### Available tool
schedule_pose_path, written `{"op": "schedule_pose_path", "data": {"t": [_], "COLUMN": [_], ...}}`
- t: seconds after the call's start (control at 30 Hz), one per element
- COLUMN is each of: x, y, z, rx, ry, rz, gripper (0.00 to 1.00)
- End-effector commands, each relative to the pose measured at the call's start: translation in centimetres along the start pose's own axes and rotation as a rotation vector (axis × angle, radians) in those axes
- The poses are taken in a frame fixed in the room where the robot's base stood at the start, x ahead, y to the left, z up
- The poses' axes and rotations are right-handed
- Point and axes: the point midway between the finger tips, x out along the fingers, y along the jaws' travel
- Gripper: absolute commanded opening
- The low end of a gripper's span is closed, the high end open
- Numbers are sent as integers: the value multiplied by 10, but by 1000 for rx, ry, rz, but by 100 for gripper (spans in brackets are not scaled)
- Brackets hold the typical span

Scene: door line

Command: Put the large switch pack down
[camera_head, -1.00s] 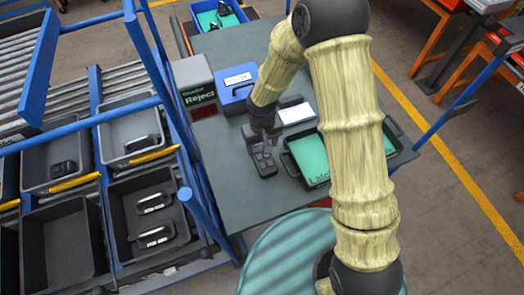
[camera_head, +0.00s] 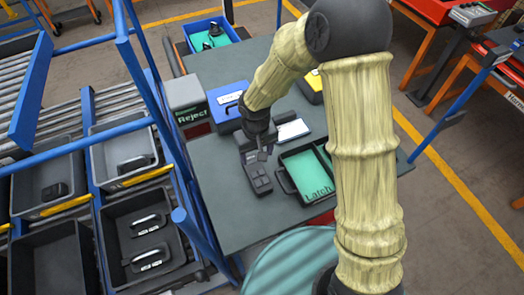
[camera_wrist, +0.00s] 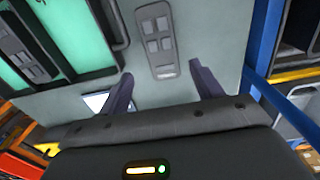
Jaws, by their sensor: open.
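The large switch pack (camera_head: 257,178), a long dark grey block with several raised square keys, lies flat on the grey-green table. In the wrist view the pack (camera_wrist: 157,40) lies lengthwise beyond my fingers, its near end around the gap between the fingertips. My gripper (camera_head: 254,152) is at the pack's far end in the head view. In the wrist view my gripper (camera_wrist: 160,69) is open, one finger to each side of the pack's near end, with visible gaps. Nothing is held.
A dark tray with green compartments labelled Latch (camera_head: 312,172) stands right of the pack. A Reject box (camera_head: 190,112), a blue box (camera_head: 226,108) and a white-screened device (camera_head: 291,131) stand farther back. Dark bins (camera_head: 147,240) line the left. Table in front of the pack is clear.

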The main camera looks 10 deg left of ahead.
Motion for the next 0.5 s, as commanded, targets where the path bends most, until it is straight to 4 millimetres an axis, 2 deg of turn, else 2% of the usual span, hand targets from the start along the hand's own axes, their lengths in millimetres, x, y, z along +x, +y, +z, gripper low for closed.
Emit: {"op": "schedule_pose_path", "data": {"t": [0.27, 0.37, 0.5], "x": [-3, -15, -43], "y": [5, 23, 66], "z": [2, 9, 34], "rx": [10, 44, 140], "ry": [4, 18, 53], "rz": [2, 10, 27], "gripper": [65, 65, 65]}}
